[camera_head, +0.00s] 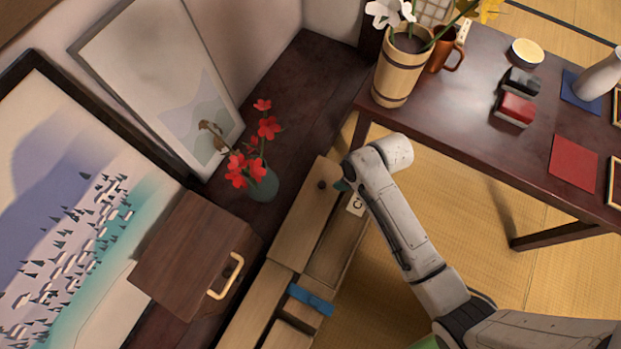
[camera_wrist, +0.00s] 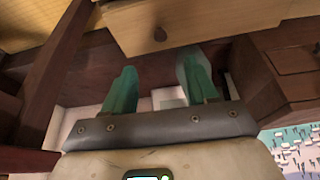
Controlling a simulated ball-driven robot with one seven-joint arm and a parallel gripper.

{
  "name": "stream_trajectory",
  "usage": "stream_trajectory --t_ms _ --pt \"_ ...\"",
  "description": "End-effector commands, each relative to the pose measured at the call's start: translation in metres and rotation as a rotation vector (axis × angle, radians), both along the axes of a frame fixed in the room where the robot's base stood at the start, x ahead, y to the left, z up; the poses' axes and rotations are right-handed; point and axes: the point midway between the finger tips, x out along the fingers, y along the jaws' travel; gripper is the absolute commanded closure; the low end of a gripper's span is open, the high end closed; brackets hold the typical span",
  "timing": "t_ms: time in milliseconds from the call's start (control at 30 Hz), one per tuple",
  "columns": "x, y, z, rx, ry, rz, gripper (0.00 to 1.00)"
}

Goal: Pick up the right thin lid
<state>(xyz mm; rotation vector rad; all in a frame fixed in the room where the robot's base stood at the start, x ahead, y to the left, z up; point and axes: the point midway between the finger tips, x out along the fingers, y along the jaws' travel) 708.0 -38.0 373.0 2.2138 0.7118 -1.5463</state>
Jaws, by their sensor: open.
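A thin light-wood lid (camera_head: 305,210) with a small dark round knob (camera_head: 321,185) lies on the upper part of a long wooden box (camera_head: 335,245). In the wrist view a pale wooden panel (camera_wrist: 205,18) with a dark knob (camera_wrist: 159,34) crosses the top, just beyond my fingertips; it looks like the same lid. My gripper (camera_wrist: 160,72) is open, its two teal fingers apart with nothing between them. In the head view my gripper (camera_head: 345,184) is mostly hidden by my wrist, close to the right of the knob. I cannot tell its height above the lid.
A dark wooden box (camera_head: 190,250) with a yellow handle and a vase of red flowers (camera_head: 263,183) stand left of the lid. A dark table (camera_head: 460,110) with several objects is at the right.

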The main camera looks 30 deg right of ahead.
Motion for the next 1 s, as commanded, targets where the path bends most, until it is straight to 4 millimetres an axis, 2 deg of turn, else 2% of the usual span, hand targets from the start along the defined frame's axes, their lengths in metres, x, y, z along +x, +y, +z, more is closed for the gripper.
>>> stream_trajectory --t_ms 33,267,500,867,1000 --pt "0.006 0.005 -0.021 0.007 -0.010 0.017 0.42" --pt "0.018 0.014 -0.045 0.022 -0.033 0.056 0.42" --pt "0.029 0.023 -0.078 0.023 -0.034 0.058 0.42" --pt "0.036 0.027 -0.099 0.022 -0.033 0.056 0.42" --pt "0.039 0.029 -0.116 0.023 -0.033 0.057 0.42"
